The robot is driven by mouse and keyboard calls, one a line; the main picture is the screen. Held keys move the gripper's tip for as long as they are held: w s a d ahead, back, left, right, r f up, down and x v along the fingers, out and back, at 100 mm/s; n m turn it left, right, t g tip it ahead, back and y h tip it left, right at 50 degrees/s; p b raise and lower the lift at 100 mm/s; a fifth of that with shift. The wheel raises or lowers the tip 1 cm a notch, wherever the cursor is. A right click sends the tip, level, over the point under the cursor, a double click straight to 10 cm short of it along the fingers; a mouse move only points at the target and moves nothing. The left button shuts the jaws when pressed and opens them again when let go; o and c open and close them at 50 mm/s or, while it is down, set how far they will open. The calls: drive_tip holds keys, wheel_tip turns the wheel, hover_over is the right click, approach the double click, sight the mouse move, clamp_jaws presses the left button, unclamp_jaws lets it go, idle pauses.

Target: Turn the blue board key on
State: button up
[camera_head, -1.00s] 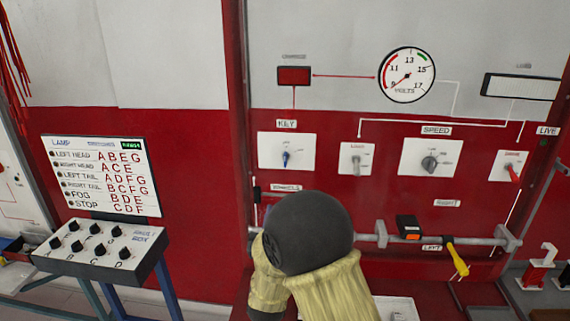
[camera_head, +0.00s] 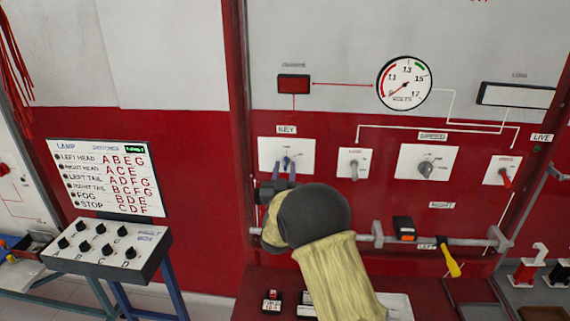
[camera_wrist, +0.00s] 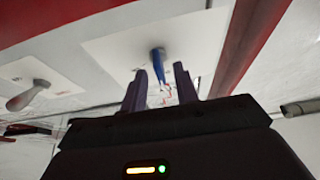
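The blue key (camera_head: 286,161) sits on a white plate (camera_head: 304,149) under the KEY label on the red board. In the wrist view the blue key (camera_wrist: 158,64) stands between my two fingertips, with a gap showing on each side. My gripper (camera_head: 284,170) is open, its fingers reaching up to the lower part of the plate; the wrist view also shows the gripper (camera_wrist: 164,82). Whether a finger touches the key cannot be told. My arm hides the board below the plate.
A grey switch (camera_head: 354,163), a speed knob (camera_head: 426,167) and a red switch (camera_head: 505,177) sit to the right of the key. A grey rail (camera_head: 460,241) with a yellow-handled lever (camera_head: 449,262) runs below. A lamp fault box (camera_head: 108,252) stands at the left.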

drive_tip(key=shift+w+r, duration=0.15)
drive_tip(key=shift+w, duration=0.3)
drive_tip(key=shift+c, duration=0.4)
clamp_jaws()
